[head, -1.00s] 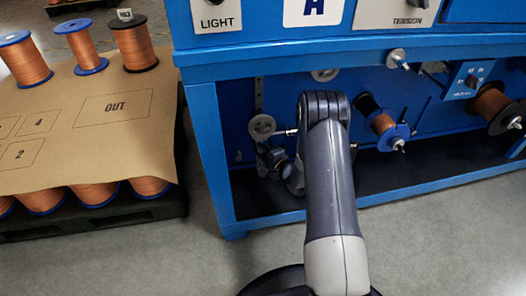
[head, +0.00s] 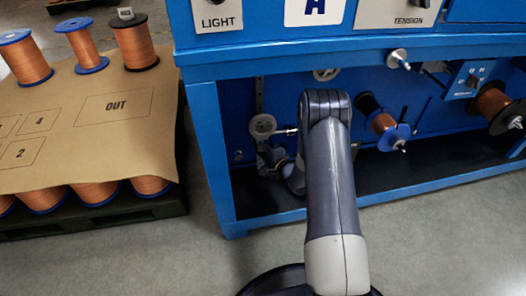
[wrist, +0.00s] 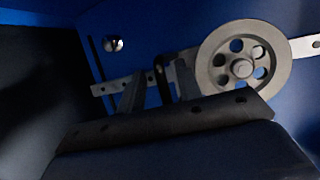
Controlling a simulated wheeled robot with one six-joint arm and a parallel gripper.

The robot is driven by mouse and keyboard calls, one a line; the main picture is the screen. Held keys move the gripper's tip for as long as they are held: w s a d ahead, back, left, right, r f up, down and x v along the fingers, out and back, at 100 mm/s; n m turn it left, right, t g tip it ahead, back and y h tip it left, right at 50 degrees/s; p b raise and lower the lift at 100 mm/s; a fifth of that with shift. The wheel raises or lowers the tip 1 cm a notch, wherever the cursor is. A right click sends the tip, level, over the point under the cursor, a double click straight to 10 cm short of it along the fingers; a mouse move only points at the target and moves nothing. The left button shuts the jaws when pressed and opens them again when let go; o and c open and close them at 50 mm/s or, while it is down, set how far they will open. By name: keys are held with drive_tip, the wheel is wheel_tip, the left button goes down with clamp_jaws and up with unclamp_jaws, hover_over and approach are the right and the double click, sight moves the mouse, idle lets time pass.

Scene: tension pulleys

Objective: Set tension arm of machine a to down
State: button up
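Machine A is the blue machine, marked by its letter A sign (head: 315,10). In its lower bay a grey pulley wheel (head: 262,127) sits on the tension arm (head: 287,131), a thin light bar running right until my arm hides it. The wrist view shows the wheel (wrist: 243,68) large, with round holes, and the perforated bar (wrist: 104,89) behind my fingers. My gripper (wrist: 158,82) is just beside the wheel, its two dark fingers apart. A slim black piece (wrist: 163,78) shows between them; contact cannot be told. In the head view my arm hides most of the gripper.
Wire spools (head: 383,125) and (head: 493,103) sit to the right in the bay. A small blue switch box (head: 469,81) hangs under the upper edge. A pallet of spools with a cardboard sheet (head: 75,150) stands left.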

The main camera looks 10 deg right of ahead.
drive_tip(key=p+v, duration=0.3)
drive_tip(key=v, duration=0.7)
drive_tip(key=shift+s, duration=0.2)
drive_tip(key=shift+d, duration=0.1)
drive_tip(key=r+b+x, duration=0.2)
drive_tip(key=x, duration=0.8)
drive_tip(key=shift+w, duration=0.45)
drive_tip(key=shift+a, duration=0.2)
